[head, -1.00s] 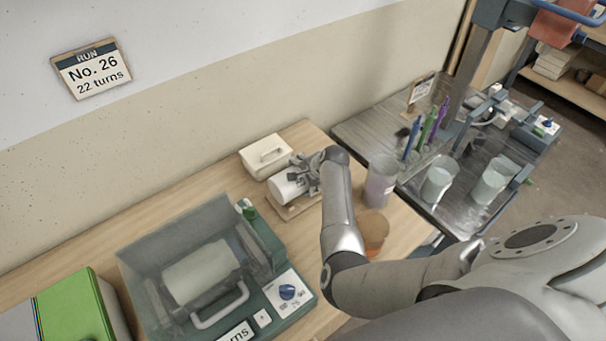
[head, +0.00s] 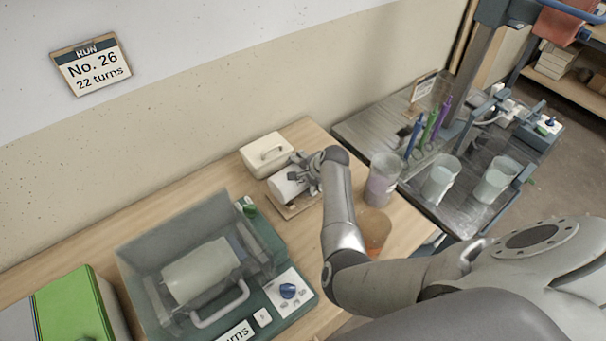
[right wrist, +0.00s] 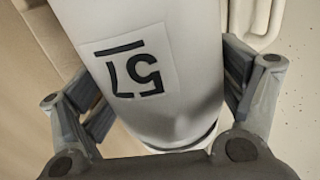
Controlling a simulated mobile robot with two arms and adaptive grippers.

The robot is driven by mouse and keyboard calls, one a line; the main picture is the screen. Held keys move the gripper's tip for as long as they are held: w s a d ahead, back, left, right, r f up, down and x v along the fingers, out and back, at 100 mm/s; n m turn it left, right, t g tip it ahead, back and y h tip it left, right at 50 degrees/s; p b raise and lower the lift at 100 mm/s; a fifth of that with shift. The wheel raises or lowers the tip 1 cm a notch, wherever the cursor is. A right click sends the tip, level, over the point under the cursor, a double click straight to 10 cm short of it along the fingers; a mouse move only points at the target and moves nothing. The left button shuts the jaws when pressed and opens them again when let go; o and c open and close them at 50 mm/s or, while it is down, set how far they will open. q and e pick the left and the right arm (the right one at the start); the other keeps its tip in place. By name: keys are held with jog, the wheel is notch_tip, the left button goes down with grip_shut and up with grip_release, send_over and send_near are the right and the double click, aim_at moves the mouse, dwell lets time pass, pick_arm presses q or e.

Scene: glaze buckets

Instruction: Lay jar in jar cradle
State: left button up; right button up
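The white jar (head: 286,187) lies on its side over a light wooden piece (head: 297,209), which looks like the jar cradle. The gripper hides part of both, and I cannot tell whether the jar rests fully in the cradle. In the right wrist view the jar (right wrist: 165,60) fills the middle, with a label marked 57 upside down. My right gripper (head: 308,172) is at the jar's right end. In the wrist view its fingers (right wrist: 168,100) flank the jar and appear to touch it on both sides. My left gripper is not in view.
A cream lidded box (head: 264,155) stands just behind the jar. A green-based machine with a clear cover (head: 185,235) is at front left. A purple-grey container (head: 382,180) and an orange cup (head: 374,230) stand right of my forearm. Buckets (head: 440,178) stand on the metal table.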

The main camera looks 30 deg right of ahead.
jog(key=shift+s+f, duration=0.4)
jog(key=shift+f, duration=0.05)
jog(key=shift+s+a+f, duration=0.1)
jog(key=shift+s+f, duration=0.05)
jog(key=r, duration=0.7)
jog(key=w+r, duration=0.1)
jog(key=r, duration=0.3)
jog(key=shift+r, duration=0.1)
